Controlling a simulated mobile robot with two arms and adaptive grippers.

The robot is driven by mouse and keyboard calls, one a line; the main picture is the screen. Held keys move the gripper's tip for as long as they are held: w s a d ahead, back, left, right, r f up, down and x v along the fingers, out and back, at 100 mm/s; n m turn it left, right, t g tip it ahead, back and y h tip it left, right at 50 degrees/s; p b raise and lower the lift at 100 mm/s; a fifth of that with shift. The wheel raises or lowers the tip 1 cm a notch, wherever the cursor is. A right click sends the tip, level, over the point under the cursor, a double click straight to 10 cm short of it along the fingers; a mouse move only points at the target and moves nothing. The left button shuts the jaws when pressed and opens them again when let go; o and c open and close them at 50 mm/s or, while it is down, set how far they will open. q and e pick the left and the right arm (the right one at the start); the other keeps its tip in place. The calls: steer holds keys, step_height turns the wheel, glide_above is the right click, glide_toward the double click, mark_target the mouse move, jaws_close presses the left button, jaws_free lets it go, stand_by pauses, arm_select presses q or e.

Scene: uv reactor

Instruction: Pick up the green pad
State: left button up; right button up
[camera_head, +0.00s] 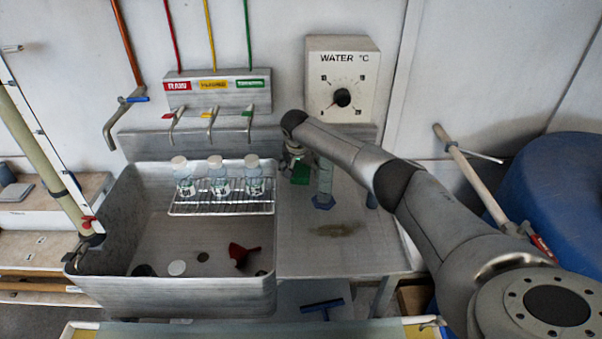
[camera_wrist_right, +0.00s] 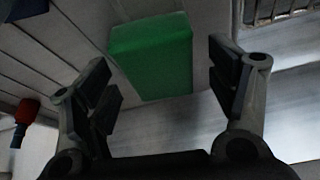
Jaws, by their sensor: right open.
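The green pad (camera_head: 300,174) is at the back of the metal counter (camera_head: 300,250), just right of the sink, partly hidden by my right arm. In the right wrist view it is a green block (camera_wrist_right: 152,56) at upper centre, ahead of the fingers. My right gripper (camera_wrist_right: 165,90) is open and empty, with a finger on each side of the view and the pad beyond the gap between them. In the head view the right gripper (camera_head: 296,160) is small and close to the pad. I cannot tell whether they touch. My left gripper is not in view.
A clear cylinder with a blue base (camera_head: 324,185) stands close to the right of the pad. The sink (camera_head: 140,225) holds a wire rack with bottles (camera_head: 218,180) and a red funnel (camera_head: 242,254). A WATER dial box (camera_head: 340,75) is on the wall behind. The front counter is clear apart from a stain.

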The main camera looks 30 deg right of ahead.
steer(key=c, duration=0.8)
steer(key=shift+c, duration=0.3)
